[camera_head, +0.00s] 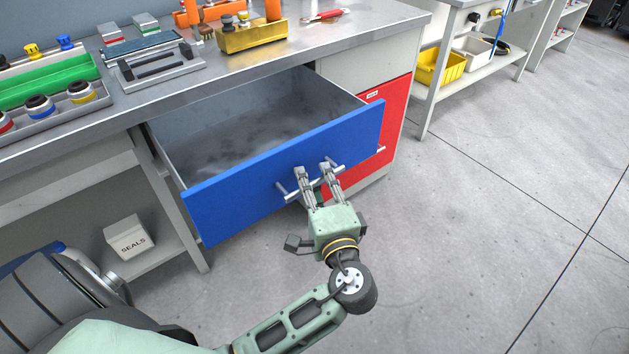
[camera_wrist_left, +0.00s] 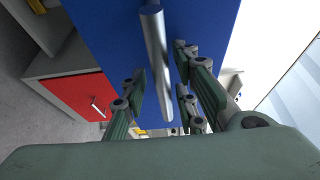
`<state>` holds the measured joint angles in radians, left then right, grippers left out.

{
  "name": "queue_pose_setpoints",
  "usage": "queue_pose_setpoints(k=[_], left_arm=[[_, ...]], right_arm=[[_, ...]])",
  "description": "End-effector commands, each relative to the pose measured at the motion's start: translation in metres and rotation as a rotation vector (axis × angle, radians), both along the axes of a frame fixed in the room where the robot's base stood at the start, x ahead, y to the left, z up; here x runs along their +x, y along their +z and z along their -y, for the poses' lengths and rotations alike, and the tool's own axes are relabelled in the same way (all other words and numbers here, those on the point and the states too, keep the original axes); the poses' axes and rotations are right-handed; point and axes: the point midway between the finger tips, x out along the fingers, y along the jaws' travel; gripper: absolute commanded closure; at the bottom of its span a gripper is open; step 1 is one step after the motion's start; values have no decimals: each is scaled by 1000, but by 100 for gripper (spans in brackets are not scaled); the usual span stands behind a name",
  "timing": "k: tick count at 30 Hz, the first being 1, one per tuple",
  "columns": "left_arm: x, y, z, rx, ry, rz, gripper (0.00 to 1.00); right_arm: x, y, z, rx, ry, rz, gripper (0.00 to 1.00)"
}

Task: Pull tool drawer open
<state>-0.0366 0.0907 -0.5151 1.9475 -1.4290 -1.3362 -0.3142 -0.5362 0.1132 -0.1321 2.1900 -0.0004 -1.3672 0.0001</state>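The tool drawer has a blue front (camera_head: 240,196) and grey inner walls. It stands well out from the workbench, and the inside that shows looks empty. A metal bar handle (camera_wrist_left: 157,62) is on the blue front. My left gripper (camera_head: 315,172) is at this handle, in front of the drawer. In the left wrist view its fingers (camera_wrist_left: 160,92) lie on both sides of the bar, spread apart, with a small gap seen on the right side. Whether a finger touches the bar is unclear. My right gripper is not in view.
The workbench top (camera_head: 230,75) carries a green tray, a metal fixture and a yellow block. A red cabinet door (camera_head: 372,130) is right of the drawer. A white box marked SEALS (camera_head: 130,238) sits on the lower shelf. The floor at right is clear.

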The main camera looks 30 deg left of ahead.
Motion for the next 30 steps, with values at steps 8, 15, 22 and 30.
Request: queue_pose_setpoints(k=[8,15,22,30], left_arm=[[0,2,0,-1,0,5,70],[-18,1,18,-4,-1,3,70],[-53,1,53,-4,-1,1,70],[-80,1,81,-1,-1,1,70]], right_arm=[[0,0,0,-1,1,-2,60],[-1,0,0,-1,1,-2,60],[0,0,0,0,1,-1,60],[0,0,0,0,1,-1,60]])
